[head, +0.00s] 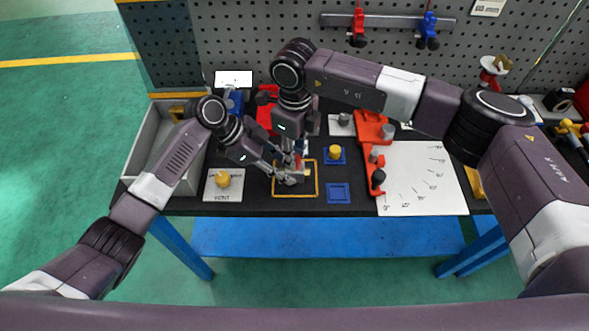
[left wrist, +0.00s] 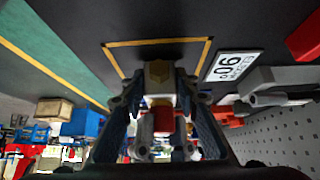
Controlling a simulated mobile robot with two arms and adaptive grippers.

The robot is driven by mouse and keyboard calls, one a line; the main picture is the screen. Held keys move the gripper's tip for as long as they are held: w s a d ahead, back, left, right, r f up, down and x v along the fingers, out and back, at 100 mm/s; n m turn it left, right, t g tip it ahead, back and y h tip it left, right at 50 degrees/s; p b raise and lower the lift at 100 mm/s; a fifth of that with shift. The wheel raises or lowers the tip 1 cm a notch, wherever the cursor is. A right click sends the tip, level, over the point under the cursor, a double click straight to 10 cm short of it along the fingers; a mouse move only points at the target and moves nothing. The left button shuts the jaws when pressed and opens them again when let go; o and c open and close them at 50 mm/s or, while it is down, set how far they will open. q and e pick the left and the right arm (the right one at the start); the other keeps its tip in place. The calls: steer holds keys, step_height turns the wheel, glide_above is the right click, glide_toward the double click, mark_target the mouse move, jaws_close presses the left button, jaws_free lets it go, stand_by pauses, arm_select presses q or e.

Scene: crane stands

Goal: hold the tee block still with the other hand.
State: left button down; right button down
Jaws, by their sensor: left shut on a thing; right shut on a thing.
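The tee block is mostly hidden between my grippers above the yellow-outlined square (head: 316,187). In the left wrist view a brass hex piece (left wrist: 158,72) sticks out beyond the fingertips, with a small red part (left wrist: 163,122) nearer the camera. I cannot tell clearly which of these parts belong to the tee block. My left gripper (head: 284,174) is shut on it, its fingers on both sides in the left wrist view (left wrist: 160,105). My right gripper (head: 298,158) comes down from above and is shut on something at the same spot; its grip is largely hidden.
A white plate with a yellow knob (head: 223,179) lies left of the square. A blue pad with a yellow knob (head: 335,153) and an empty blue pad (head: 338,193) lie right. Red stands (head: 373,128) and a white marked sheet (head: 420,180) are farther right. A grey tray (head: 146,135) is left.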

steer(key=shift+r, duration=0.1)
steer(key=n, duration=0.4)
steer(key=shift+n, duration=0.6)
steer(key=n, duration=0.2)
steer(key=shift+n, duration=0.4)
steer(key=shift+a+n, duration=0.1)
steer(key=shift+n, duration=1.1)
steer(key=shift+r, duration=0.1)
steer(key=shift+n, duration=1.1)
steer(key=n, duration=0.3)
